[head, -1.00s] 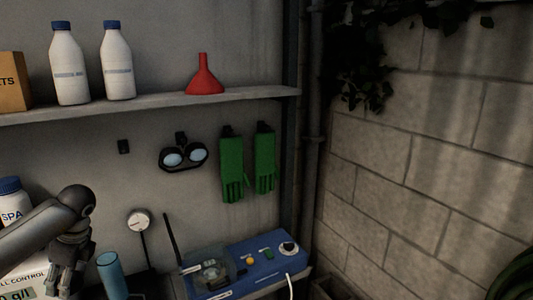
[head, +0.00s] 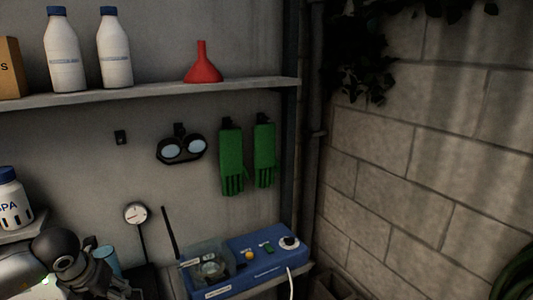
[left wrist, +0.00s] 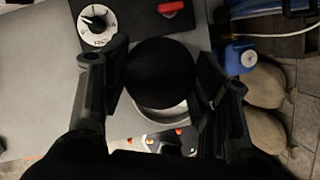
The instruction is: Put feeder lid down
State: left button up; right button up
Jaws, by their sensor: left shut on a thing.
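In the left wrist view my left gripper (left wrist: 160,80) is shut on a round black piece, which appears to be the feeder lid (left wrist: 162,70). The lid sits between the two fingers, above a pale round rim (left wrist: 163,113) that it partly covers. I cannot tell whether lid and rim touch. In the head view my left gripper (head: 112,286) is low at the left, cut by the bottom edge, and the lid cannot be made out there. My right gripper is in neither view.
In the wrist view a white dial (left wrist: 97,26) and a red switch (left wrist: 171,8) lie nearby, with a blue container (left wrist: 240,57) at right. In the head view a blue device (head: 250,265) stands right of my arm, and a blue cup (head: 107,258) is partly hidden behind it.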

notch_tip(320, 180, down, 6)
jog(key=b, duration=0.5)
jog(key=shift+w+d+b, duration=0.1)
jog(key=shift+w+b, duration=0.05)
jog(key=shift+b, duration=0.15)
pick_arm(q)
jog(key=s+d+f+n+g, duration=0.3)
jog(key=s+d+n, duration=0.5)
jog(key=n, duration=0.9)
jog(key=s+d+f+n+g, duration=0.3)
jog(key=s+d+n+g, duration=0.3)
jog(key=n, duration=1.1)
jog(key=s+d, duration=0.2)
jog(key=shift+s+d+f+n, duration=0.15)
jog(key=shift+d+f+n, duration=0.1)
jog(key=shift+d+n, duration=0.15)
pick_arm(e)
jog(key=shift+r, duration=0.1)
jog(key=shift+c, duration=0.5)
